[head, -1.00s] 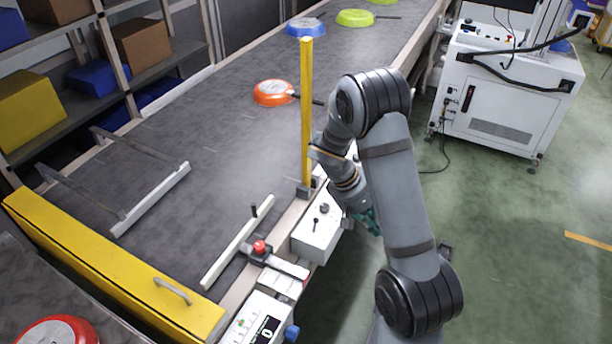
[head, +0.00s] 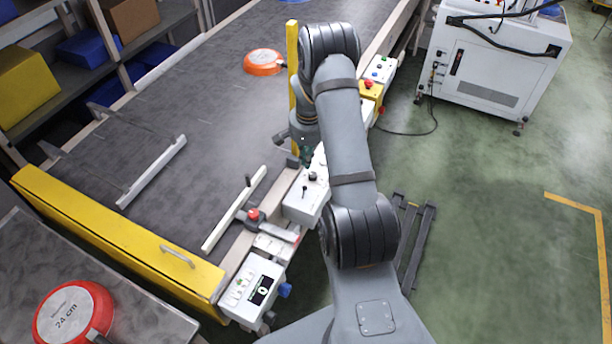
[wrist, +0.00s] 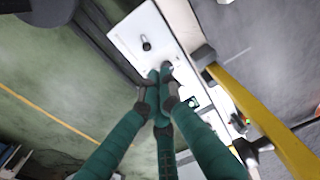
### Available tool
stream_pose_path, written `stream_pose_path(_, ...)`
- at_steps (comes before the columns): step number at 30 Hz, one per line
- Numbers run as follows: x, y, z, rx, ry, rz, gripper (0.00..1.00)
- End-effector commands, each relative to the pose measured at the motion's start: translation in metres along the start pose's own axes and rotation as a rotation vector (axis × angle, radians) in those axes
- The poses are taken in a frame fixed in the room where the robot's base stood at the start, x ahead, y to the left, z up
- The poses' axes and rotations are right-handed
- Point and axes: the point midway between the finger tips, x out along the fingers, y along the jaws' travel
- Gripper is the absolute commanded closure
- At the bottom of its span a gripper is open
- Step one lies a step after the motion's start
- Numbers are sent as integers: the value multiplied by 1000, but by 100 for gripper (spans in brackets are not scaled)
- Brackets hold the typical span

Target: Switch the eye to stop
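A white control box (head: 299,208) stands on the conveyor's near side rail, at the foot of a yellow post (head: 292,75). It has a black round knob (head: 312,176) and a small black lever (head: 304,188) on top. I cannot read any stop marking. My gripper (head: 306,158) is just beyond the knob in the head view, partly hidden by my arm. In the wrist view the teal fingers (wrist: 161,72) come together over the white box (wrist: 125,38), beside its black knob (wrist: 146,45). They look shut, with nothing clearly held. Contact with the box cannot be told.
A red button (head: 253,214) and a display box (head: 255,287) sit along the rail. A yellow barrier (head: 110,245) crosses the belt's near end. Green floor is open at right.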

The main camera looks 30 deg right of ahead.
Motion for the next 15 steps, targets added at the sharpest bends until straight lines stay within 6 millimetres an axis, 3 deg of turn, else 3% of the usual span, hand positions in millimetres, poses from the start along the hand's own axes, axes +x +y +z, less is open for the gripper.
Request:
stream_pose_path(9, 52, 1, 2, -1, -5, 2, 100)
stream_pose_path(15, 77, 1, 1, -1, -3, 1, 100)
